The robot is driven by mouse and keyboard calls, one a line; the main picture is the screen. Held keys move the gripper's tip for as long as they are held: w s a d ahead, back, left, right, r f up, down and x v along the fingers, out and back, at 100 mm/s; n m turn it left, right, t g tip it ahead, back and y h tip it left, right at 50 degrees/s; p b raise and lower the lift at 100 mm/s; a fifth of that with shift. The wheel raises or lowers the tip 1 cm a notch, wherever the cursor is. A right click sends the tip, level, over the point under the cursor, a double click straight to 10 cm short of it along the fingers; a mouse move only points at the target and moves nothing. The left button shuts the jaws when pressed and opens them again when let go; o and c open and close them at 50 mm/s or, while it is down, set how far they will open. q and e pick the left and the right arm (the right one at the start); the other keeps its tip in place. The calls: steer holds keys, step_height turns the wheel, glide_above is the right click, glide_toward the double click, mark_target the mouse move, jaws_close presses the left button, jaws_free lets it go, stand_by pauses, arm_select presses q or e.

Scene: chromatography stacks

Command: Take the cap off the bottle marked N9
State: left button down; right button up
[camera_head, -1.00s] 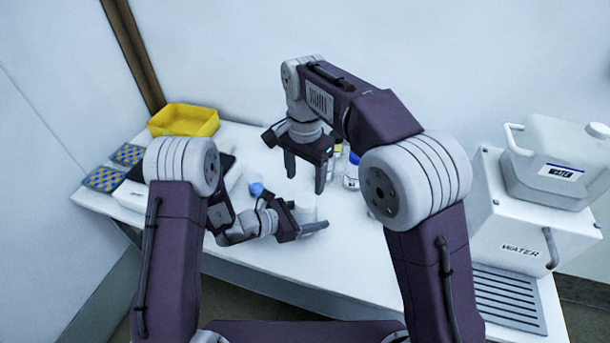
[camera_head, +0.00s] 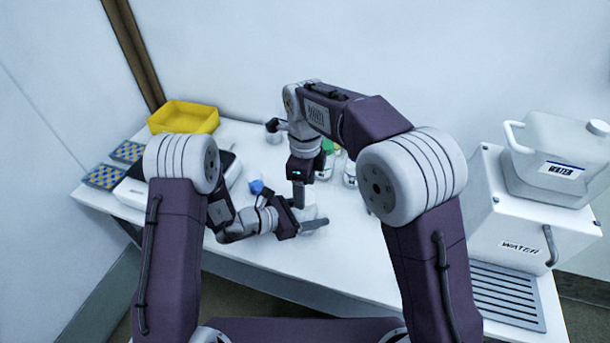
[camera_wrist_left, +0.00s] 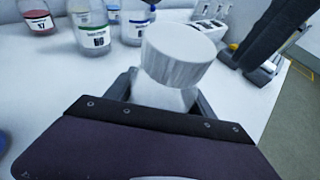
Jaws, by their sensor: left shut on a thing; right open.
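A white bottle (camera_head: 309,213) with a wide, ribbed white cap (camera_wrist_left: 180,52) is held by my left gripper (camera_head: 311,225), which is low over the table. In the left wrist view the bottle's shoulder (camera_wrist_left: 163,96) rises between the shut fingers, and the cap sits on it. No marking shows on this bottle, so I cannot read N9. My right gripper (camera_head: 299,196) points down close by the bottle, partly in front of it in the head view. Its dark fingers (camera_wrist_left: 275,35) are to the right of the cap in the left wrist view, apart from it.
Behind stand a green-labelled bottle (camera_wrist_left: 92,30), a red-labelled bottle (camera_wrist_left: 38,14) and a blue-labelled bottle (camera_wrist_left: 133,24). A blue object (camera_head: 256,187) lies left of the grippers. A yellow bin (camera_head: 185,117) is at the back left. A water jug (camera_head: 563,160) is at the right.

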mark_target(310, 199)
steer(key=shift+f, duration=1.55)
